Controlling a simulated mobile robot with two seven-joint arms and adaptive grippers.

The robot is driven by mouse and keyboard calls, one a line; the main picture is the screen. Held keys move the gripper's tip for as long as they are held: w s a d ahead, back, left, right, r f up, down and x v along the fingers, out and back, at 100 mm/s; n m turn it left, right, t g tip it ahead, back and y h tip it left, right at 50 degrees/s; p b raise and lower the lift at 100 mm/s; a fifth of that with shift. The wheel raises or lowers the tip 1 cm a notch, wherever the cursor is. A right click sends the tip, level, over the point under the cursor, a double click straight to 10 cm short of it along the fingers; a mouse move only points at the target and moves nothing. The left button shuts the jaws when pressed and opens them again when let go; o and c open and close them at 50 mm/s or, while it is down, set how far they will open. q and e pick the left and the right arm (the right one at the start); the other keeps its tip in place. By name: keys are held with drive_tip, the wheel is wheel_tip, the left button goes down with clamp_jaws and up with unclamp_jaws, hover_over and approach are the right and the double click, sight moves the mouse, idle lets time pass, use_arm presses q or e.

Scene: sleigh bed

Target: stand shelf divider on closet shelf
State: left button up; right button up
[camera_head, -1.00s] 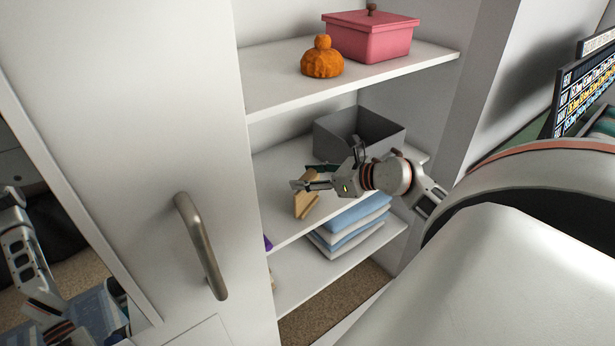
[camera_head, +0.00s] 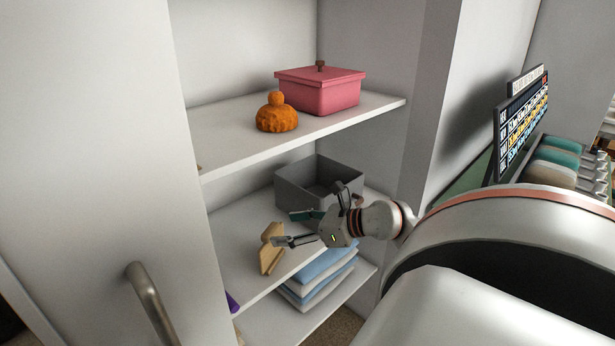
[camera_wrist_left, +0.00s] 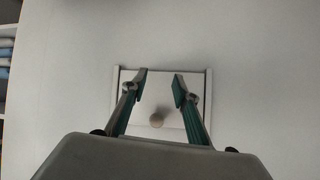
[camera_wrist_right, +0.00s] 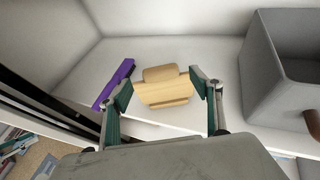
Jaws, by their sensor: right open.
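The shelf divider is a light wooden piece (camera_head: 271,250) on the middle closet shelf (camera_head: 240,225), near its front left. In the right wrist view the wooden divider (camera_wrist_right: 165,90) sits just beyond and between the fingertips. My right gripper (camera_head: 287,229) is open and empty, just right of the divider; its fingers (camera_wrist_right: 163,88) show apart in the right wrist view. My left gripper (camera_wrist_left: 160,82) shows only in the left wrist view, open, with nothing between its fingers, facing a pale surface with a small knobbed panel (camera_wrist_left: 157,118).
A grey open bin (camera_head: 290,185) stands right of the divider. A purple object (camera_wrist_right: 113,84) lies to its left. Folded blue and white cloths (camera_head: 318,280) lie on the shelf below. An orange pumpkin-like jar (camera_head: 277,115) and pink lidded box (camera_head: 330,95) stand above. A door handle (camera_head: 152,305) juts out at left.

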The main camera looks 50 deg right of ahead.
use_arm(q)
drive_tip(key=shift+s+f, duration=0.1)
drive_tip(key=shift+f, duration=0.2)
use_arm(e)
drive_tip(key=shift+v, duration=3)
